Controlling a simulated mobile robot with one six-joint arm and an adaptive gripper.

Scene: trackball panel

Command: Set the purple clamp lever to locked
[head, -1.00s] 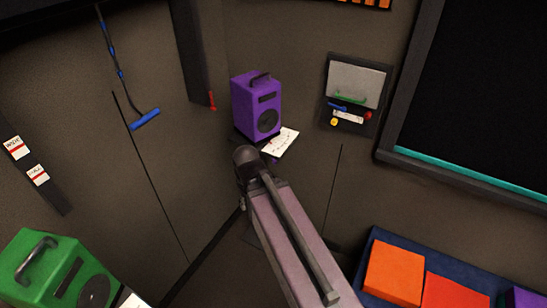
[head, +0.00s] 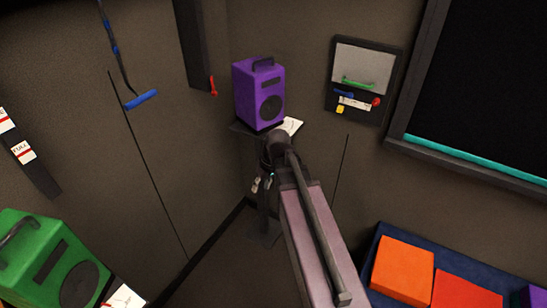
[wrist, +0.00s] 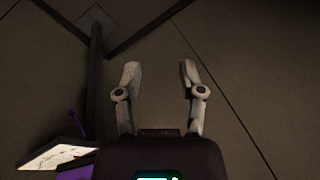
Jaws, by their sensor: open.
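A thin purple lever (wrist: 76,122), which looks like the clamp lever, shows at lower left in the wrist view, beside the dark stand post (wrist: 98,75). Its setting cannot be told. In the head view I cannot make it out; my arm covers part of the stand top (head: 240,127). My gripper (head: 262,184) hangs below the stand top, close to the post in the picture. In the wrist view my gripper (wrist: 159,68) has its fingers apart with nothing between them, and the lever lies left of them.
A purple speaker-like box (head: 258,93) and a white card (head: 291,126) sit on the stand. A wall panel with a green handle (head: 358,83) hangs to the right. A green box (head: 45,262) is at lower left. A blue tray (head: 375,240) holds orange and red blocks.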

